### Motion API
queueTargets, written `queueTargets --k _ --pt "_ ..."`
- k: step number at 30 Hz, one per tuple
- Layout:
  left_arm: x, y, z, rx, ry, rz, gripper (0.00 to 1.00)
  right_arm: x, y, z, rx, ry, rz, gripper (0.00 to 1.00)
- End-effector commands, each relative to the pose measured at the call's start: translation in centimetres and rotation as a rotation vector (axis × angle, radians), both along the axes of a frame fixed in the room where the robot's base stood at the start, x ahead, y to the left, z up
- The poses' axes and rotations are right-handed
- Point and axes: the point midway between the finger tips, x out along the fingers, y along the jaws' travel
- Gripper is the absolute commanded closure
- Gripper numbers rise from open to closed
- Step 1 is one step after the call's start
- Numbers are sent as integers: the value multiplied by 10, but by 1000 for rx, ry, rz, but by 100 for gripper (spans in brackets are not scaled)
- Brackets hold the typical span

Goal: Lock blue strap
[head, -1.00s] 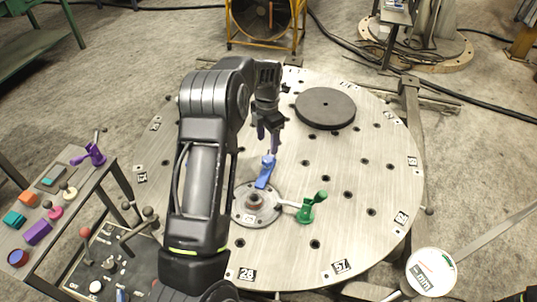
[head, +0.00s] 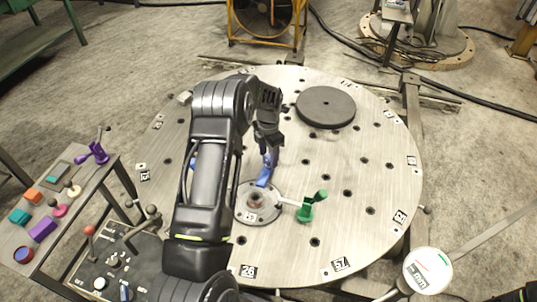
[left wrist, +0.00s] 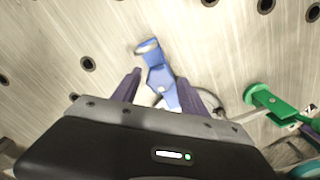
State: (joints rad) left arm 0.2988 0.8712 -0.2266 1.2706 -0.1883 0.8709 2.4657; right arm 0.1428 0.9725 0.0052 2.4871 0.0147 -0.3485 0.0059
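The blue strap (head: 264,177) stands on the far edge of the round grey flange (head: 246,212) on the steel table. My left gripper (head: 269,153) is directly above it, fingers pointing down, partly covering its upper part. In the left wrist view the blue strap (left wrist: 160,76) shows between the two dark purple fingers (left wrist: 157,80), with a visible gap between them. The gripper looks open, and I cannot tell whether a finger touches the strap. A green strap (head: 310,207) is at the flange's right side; it also shows in the left wrist view (left wrist: 272,106).
A dark disc (head: 325,107) lies on the round perforated table (head: 350,230). A side bench (head: 70,215) with coloured blocks and a purple strap (head: 95,154) stands at left. A lever panel (head: 115,262) is front left, a round gauge (head: 428,270) front right.

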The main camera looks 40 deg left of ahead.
Motion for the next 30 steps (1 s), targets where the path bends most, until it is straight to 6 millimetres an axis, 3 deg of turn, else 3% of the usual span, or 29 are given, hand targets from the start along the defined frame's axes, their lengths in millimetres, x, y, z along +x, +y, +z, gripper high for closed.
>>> queueTargets --k 18,30 --pt "0 0 0 0 0 0 100 0 0 0 0 0 0 100" --pt "0 0 -1 1 0 -36 100 0 1 -5 2 -2 1 100"
